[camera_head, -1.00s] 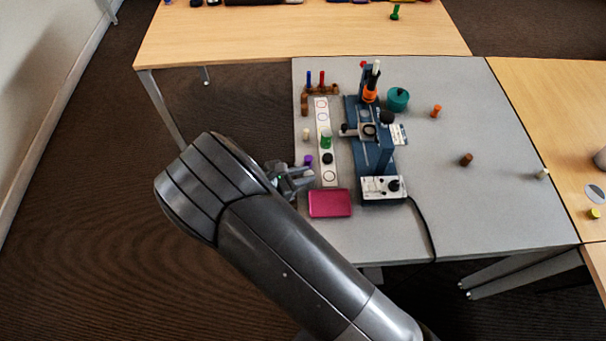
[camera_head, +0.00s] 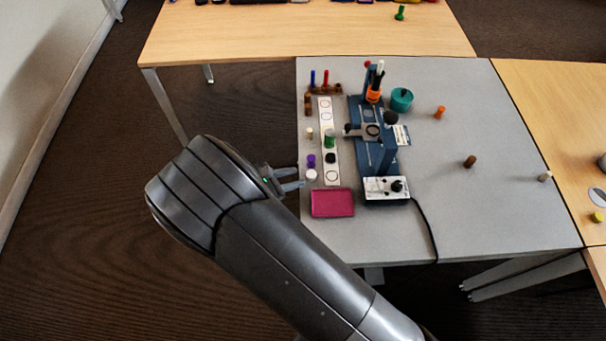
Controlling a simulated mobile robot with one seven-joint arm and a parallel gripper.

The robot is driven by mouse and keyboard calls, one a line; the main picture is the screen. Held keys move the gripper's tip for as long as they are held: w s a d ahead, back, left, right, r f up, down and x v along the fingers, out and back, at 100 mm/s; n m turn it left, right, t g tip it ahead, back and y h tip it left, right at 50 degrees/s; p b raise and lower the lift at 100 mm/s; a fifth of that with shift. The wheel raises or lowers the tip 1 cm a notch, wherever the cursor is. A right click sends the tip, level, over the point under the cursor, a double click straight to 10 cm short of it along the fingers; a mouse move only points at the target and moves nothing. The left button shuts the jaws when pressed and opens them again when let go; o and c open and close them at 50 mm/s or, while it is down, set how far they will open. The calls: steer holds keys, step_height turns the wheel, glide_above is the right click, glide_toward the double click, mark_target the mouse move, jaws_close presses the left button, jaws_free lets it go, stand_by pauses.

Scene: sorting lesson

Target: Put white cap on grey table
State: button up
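A small white cap (camera_head: 311,176) sits on the grey table (camera_head: 470,220) near its left edge, just below a purple piece. My gripper (camera_head: 299,179) is just left of the cap, over the table's left edge. Its two fingers point right and stand apart, with nothing seen between them. The fingertips look close to the cap but apart from it.
A purple piece (camera_head: 311,160) and a cream piece (camera_head: 309,133) stand above the cap. A strip with circles (camera_head: 326,112) lies to the right, a magenta tray (camera_head: 332,203) below. A blue device (camera_head: 375,150) stands beyond. The table's right half is mostly clear.

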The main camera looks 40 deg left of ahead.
steer(key=v, duration=0.7)
steer(key=w+d+r+m+g+h, duration=0.2)
steer(key=w+d+r+m+g, duration=0.4)
steer(key=w+d+r, duration=0.5)
steer(key=w+d+r+m+g+y, duration=0.1)
steer(key=w+d+r+m+g, duration=0.1)
steer(key=w+d+r+m, duration=0.4)
steer(key=w+d+r+m+g, duration=0.2)
steer(key=w+d+r+m, duration=0.15)
steer(key=d, duration=0.45)
steer(key=s+d+r+m+y, duration=0.15)
steer(key=d+r+m, duration=0.25)
steer(key=d, duration=0.4)
steer(key=d+r+m+y, duration=0.2)
steer(key=d+r+m, duration=0.15)
steer(key=d, duration=0.45)
steer(key=s+d+r+m+t+y, duration=0.1)
steer(key=s+d+r+m, duration=0.3)
steer(key=s+d+m, duration=0.4)
steer(key=d+m+t, duration=0.1)
steer(key=d, duration=0.1)
steer(key=shift+s+d+t+y, duration=0.2)
steer(key=shift+d+t+y, duration=0.1)
steer(key=shift+d+y, duration=0.1)
